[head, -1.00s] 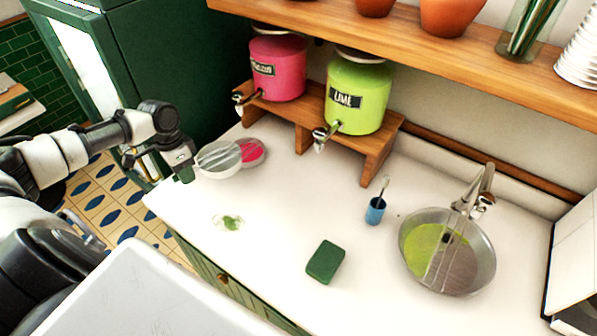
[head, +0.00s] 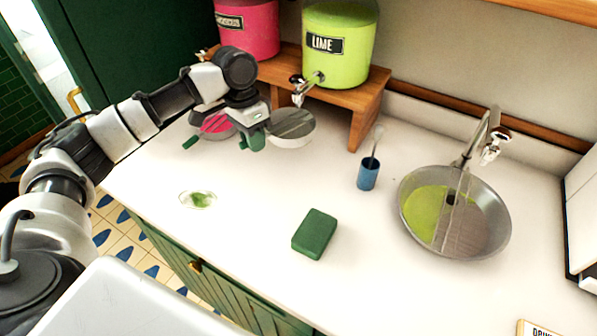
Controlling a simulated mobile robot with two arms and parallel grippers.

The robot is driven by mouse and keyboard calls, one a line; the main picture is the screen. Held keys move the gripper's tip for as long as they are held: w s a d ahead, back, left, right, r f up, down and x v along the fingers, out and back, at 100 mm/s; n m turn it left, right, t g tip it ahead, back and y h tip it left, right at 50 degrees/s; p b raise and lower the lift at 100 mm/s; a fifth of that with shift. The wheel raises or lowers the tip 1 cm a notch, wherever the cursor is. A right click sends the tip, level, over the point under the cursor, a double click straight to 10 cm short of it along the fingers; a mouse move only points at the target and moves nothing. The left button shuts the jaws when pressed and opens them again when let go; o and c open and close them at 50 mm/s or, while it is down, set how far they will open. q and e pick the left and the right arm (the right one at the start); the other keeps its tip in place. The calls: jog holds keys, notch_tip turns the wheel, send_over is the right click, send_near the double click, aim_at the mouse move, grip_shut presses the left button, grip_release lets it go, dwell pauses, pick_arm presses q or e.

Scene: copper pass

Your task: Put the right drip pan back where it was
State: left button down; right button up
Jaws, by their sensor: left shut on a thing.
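My left gripper (head: 252,132) is shut on the right drip pan (head: 291,127), a round pale pan with a grey slatted grate. The pan is just in front of the lime dispenser's stand, below and close to its tap (head: 300,90). Its green handle is at the gripper. I cannot tell whether the pan touches the counter. The other drip pan (head: 216,124), with pink in it, sits to the left under the pink dispenser (head: 247,28), partly hidden by my arm. The lime dispenser (head: 336,45) stands on the wooden stand (head: 368,103). My right gripper is not in view.
A green sponge (head: 315,234) and a blue cup with a brush (head: 368,172) are on the white counter. A clear puddle or dish with green (head: 198,200) lies near the front edge. The round sink (head: 480,235) at right holds lime liquid. The mid-counter is mostly clear.

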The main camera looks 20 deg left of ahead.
aim_at(268, 180)
pick_arm(q)
jog(key=f, duration=0.3)
jog(key=d+f, duration=0.1)
jog(key=f, duration=0.5)
jog(key=shift+w+d+f, duration=0.2)
jog(key=shift+w+d, duration=0.1)
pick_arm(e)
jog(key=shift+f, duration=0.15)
pick_arm(q)
jog(key=c, duration=1.1)
grip_release()
jog(key=shift+f, duration=0.15)
jog(key=r, duration=0.4)
jog(key=a+r, duration=0.1)
jog(key=r, duration=0.3)
jog(key=a+r+b, duration=0.1)
jog(key=r, duration=0.3)
jog(key=shift+w+r, duration=0.1)
jog(key=shift+w, duration=0.3)
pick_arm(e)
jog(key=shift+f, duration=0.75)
